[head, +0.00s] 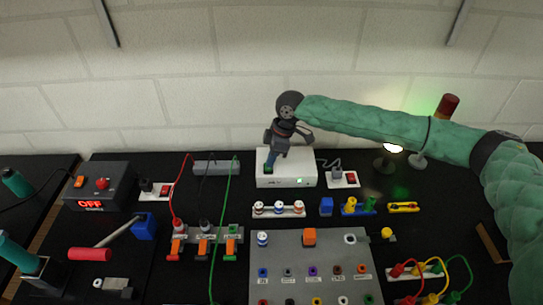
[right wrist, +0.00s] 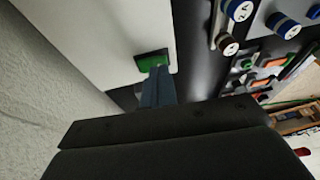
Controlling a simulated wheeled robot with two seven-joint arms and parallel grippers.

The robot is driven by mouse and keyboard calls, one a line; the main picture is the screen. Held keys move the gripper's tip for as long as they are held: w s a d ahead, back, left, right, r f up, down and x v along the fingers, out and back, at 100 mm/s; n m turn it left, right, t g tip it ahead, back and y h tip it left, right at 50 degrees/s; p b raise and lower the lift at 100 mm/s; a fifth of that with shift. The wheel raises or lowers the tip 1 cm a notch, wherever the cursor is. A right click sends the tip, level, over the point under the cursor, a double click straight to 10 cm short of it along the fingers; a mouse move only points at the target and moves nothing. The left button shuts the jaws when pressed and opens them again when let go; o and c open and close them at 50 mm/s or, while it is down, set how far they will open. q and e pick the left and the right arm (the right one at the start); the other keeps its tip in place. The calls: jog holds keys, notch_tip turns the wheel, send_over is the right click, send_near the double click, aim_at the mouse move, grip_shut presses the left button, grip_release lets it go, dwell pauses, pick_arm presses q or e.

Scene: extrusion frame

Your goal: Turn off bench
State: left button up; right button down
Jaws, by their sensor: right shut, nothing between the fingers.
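A green rocker switch (right wrist: 150,60) is set in the box, seen in the right wrist view. My right gripper (head: 270,165) is shut and empty, pointing down at the switch; its fingertips (right wrist: 157,72) overlap the switch's edge. I cannot tell whether they press it. A dark power supply (head: 100,186) at the left reads OFF in red. A lamp (head: 393,148) at the back right is lit. My left gripper is not in view.
Red-switched outlets stand left (head: 160,190) and right (head: 344,179) of the white box. A signal tower (head: 447,106) stands behind my right arm, with green glow on the wall. A grey panel (head: 290,260) of connectors fills the front middle.

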jog(key=shift+f, duration=0.25)
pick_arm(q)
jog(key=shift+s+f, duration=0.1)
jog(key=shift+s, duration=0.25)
pick_arm(e)
jog(key=shift+s, duration=0.1)
jog(key=shift+s+f+t, duration=0.2)
jog(key=shift+f+t, duration=0.1)
jog(key=shift+f, duration=0.05)
jog(key=shift+w+r, duration=0.15)
jog(key=shift+w, duration=0.7)
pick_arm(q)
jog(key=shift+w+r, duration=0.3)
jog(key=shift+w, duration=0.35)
